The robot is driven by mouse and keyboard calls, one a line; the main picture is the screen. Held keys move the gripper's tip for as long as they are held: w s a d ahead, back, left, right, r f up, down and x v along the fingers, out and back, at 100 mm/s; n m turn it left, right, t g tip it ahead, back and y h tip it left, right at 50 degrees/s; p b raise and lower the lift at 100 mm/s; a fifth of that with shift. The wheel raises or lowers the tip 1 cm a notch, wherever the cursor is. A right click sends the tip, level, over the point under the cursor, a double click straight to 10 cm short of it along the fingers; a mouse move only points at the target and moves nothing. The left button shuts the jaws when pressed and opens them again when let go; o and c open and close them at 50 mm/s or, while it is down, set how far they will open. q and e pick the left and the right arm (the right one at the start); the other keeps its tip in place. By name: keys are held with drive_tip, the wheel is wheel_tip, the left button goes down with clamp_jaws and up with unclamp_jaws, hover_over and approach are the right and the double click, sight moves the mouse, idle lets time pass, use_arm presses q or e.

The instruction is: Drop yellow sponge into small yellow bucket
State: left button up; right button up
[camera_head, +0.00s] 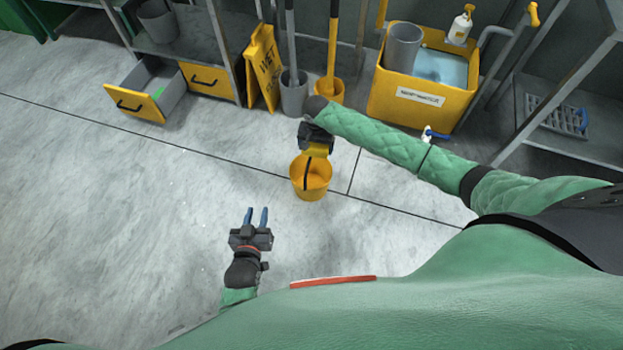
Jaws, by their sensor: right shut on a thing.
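The small yellow bucket (313,193) stands upright on the grey floor near the middle of the view. My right gripper (312,160) points down over the bucket's far rim and is shut on the yellow sponge (319,150). Only part of the sponge shows, and I cannot tell whether it touches the rim. My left gripper (256,217) is open and empty, nearer to me and left of the bucket, its blue fingers apart.
A yellow mop cart (420,98) stands at the back right. Another yellow bucket (331,92), a grey bucket (293,95) and a wet floor sign (262,68) stand behind. An open drawer (137,103) juts out at the back left. The left floor is clear.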

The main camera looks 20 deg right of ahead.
use_arm(q)
drive_tip(key=shift+w+r+t, duration=0.25)
drive_tip(key=shift+r, duration=0.35)
drive_tip(key=shift+w+r+t, duration=0.2)
drive_tip(key=shift+r, duration=0.35)
drive_tip(key=shift+w+r+t, duration=0.25)
drive_tip(key=shift+r, duration=0.35)
use_arm(e)
drive_tip(key=shift+f, duration=0.25)
drive_tip(key=o, duration=0.7)
use_arm(q)
drive_tip(key=shift+f, duration=0.1)
use_arm(e)
drive_tip(key=shift+r, duration=0.1)
drive_tip(key=shift+r, duration=0.2)
use_arm(q)
drive_tip(key=s+f+g+p, duration=0.1)
drive_tip(key=s+f+g, duration=0.4)
drive_tip(key=f, duration=1)
drive_tip(key=s, duration=0.3)
drive_tip(key=shift+s+a+g+y, duration=0.2)
drive_tip(key=shift+a+g+y, duration=0.2)
use_arm(e)
wheel_tip(320, 180, up, 7)
drive_tip(key=shift+r, duration=0.1)
